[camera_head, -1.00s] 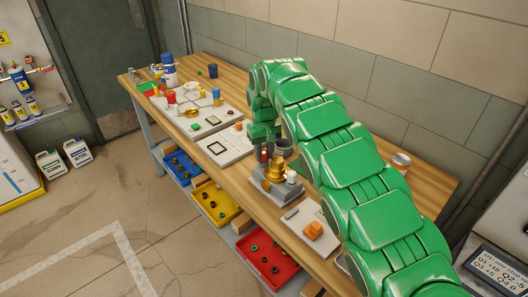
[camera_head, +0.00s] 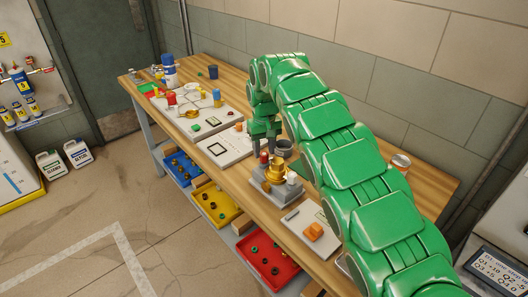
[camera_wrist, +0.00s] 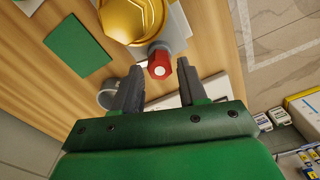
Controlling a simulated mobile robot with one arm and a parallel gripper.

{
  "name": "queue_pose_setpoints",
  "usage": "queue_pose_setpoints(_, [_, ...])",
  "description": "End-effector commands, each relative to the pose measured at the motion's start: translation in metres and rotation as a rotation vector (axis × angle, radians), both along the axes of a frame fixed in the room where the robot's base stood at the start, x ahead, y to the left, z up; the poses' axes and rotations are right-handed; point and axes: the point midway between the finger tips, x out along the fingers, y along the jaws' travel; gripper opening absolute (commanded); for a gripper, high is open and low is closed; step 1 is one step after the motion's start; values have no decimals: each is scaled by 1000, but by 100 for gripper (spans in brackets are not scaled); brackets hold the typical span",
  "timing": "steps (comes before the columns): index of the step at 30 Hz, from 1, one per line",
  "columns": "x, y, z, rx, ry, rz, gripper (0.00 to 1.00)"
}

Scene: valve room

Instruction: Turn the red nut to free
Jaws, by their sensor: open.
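The red nut (camera_wrist: 159,64) shows in the wrist view, with a pale round centre, beside a brass valve body (camera_wrist: 130,18). In the head view the red nut (camera_head: 264,157) sits at the back left of the brass fitting (camera_head: 275,172) on a grey base block (camera_head: 274,190). My gripper (camera_wrist: 160,68) is open, its two dark fingers apart. In the wrist view the nut lies between and just beyond the fingertips, with gaps on both sides. In the head view my gripper (camera_head: 265,144) is just above the nut. Whether a finger touches it cannot be told.
A grey cup (camera_head: 284,148) stands close behind the fitting. A white-topped post (camera_head: 292,178) is at its right. A plate with an orange part (camera_head: 314,232) lies in front on the wooden bench (camera_head: 240,83). A green square (camera_wrist: 79,45) lies at left in the wrist view.

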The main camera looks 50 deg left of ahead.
Motion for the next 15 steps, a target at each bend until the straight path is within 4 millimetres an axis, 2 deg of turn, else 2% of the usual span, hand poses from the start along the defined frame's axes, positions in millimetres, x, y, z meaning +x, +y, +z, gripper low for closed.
queue_pose_setpoints(6, [0,1,27,5,-1,1,42])
queue_pose_setpoints(15, [0,1,54,5,-1,2,42])
